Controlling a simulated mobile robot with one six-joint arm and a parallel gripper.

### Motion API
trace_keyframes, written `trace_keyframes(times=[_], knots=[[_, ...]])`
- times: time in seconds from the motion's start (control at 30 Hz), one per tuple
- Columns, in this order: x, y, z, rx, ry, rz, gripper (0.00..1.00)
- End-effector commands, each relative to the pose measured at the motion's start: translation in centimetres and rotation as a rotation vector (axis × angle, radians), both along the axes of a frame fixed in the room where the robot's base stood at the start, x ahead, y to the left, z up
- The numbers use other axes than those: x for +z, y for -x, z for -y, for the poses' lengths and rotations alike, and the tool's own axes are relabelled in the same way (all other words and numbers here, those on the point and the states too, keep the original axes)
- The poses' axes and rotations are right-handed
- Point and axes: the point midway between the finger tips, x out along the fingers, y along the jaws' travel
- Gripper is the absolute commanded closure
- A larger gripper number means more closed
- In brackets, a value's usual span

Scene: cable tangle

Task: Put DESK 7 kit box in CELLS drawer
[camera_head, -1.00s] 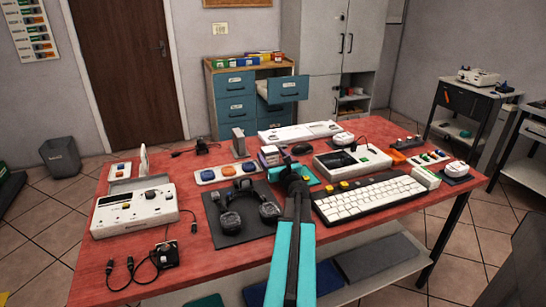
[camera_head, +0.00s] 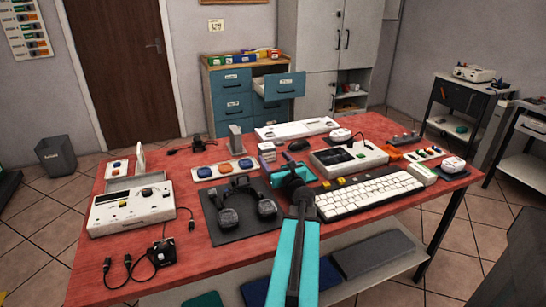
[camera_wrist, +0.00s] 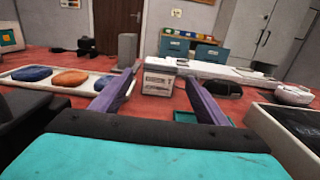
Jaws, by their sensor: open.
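A small pale box with a dark-edged label (camera_wrist: 158,78) stands upright on the red table, straight ahead between my fingers in the wrist view. It appears to be the small light box (camera_head: 267,152) behind my gripper in the head view; its lettering is too small to read. My gripper (camera_head: 284,172) is open and empty, its two purple fingers (camera_wrist: 160,88) apart, pointing at the box and short of it. A teal drawer (camera_head: 285,86) stands pulled out of the cabinet (camera_head: 232,101) beyond the table; its label is not legible.
A headset mat (camera_head: 225,232) lies left of my arm, with a keyboard (camera_head: 370,195) to the right. A stand (camera_head: 236,141), a switch strip (camera_head: 224,169), a black mouse (camera_head: 299,145) and a white device (camera_head: 297,129) surround the box. Loose cables lie at the front left.

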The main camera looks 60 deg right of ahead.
Motion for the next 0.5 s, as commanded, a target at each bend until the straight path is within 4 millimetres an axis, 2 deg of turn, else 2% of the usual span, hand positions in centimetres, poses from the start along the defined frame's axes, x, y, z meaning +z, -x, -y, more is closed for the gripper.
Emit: trace_keyframes(times=[0.2, 0.5], knots=[[0.0, 2.1, -1.6, -0.001, 0.000, 0.000, 0.32], [0.3, 3.8, -2.8, 0.001, -0.003, 0.000, 0.32]])
